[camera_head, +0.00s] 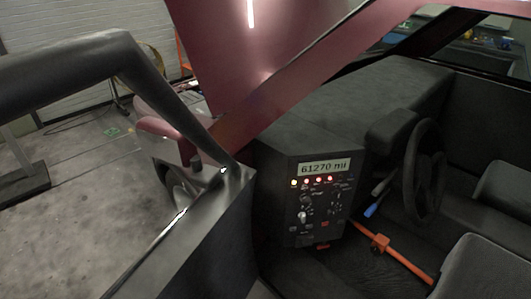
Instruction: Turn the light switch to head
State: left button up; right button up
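A dark control panel (272,181) stands in the middle of the view, beside the steering wheel. Its lit display (324,167) reads 61270 mi. A row of small red and yellow lights (318,180) glows below the display. Several small knobs and switches are on its face, among them a pale knob (303,216). The labels are too small to read, so I cannot tell which one is the light switch or where it is set. Neither of my grippers shows in this view.
An open door (205,240) with a dark window frame (62,73) fills the left side. A steering wheel (410,172) and seats (490,265) are at right. An orange bar (408,267) crosses the footwell. Grey floor (75,200) is clear beyond the door.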

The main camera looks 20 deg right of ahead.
aim_at(336, 194)
jog(key=z, duration=1.25)
jog(key=k+l, duration=0.05)
jog(key=l, duration=0.05)
